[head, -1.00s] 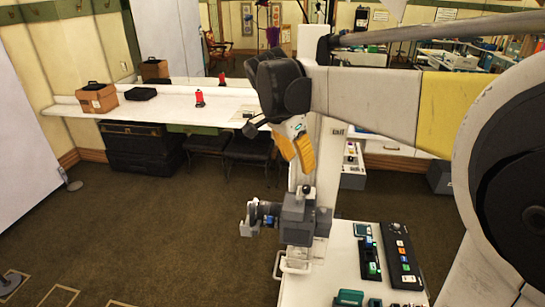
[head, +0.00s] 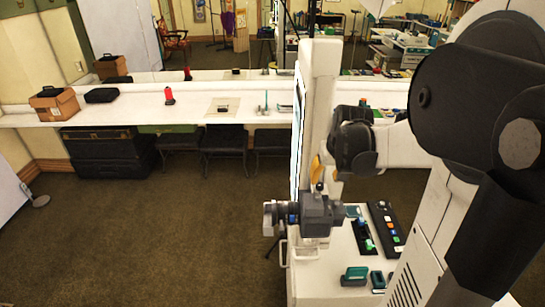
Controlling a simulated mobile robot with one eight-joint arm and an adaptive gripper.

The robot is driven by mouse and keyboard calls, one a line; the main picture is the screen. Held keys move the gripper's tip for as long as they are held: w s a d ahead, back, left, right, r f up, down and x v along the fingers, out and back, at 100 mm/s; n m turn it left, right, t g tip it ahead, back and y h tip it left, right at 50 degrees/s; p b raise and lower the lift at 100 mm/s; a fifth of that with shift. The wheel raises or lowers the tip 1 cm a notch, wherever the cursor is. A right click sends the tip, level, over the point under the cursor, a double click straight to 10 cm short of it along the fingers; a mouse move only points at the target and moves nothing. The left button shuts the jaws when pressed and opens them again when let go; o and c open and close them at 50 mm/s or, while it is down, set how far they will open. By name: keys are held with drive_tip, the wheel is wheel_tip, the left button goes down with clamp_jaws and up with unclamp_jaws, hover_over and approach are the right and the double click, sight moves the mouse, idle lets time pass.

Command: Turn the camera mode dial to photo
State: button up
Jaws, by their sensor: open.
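The grey, boxy camera (head: 318,218) stands at the left end of a white cart top (head: 330,268), its lens (head: 278,214) pointing left. A small dark knob (head: 319,187) sticks up from its top. I cannot tell whether this is the mode dial, and no dial markings are readable. My gripper (head: 325,176), with orange finger pads, is open and empty just above and behind the camera. Its fingers are partly hidden by my dark wrist and look apart from the camera, though the gap is hard to judge.
On the cart right of the camera lie a black control panel (head: 385,231), a black strip with green parts (head: 364,240) and a teal item (head: 355,276). A tall white post (head: 318,110) rises behind the camera. A white counter (head: 230,112) runs along the back; open carpet lies left.

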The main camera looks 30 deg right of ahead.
sight(320, 185)
drive_tip(key=x, duration=0.5)
drive_tip(key=shift+w+f, duration=0.15)
drive_tip(key=shift+f, duration=0.2)
drive_tip(key=shift+a, duration=0.1)
clamp_jaws()
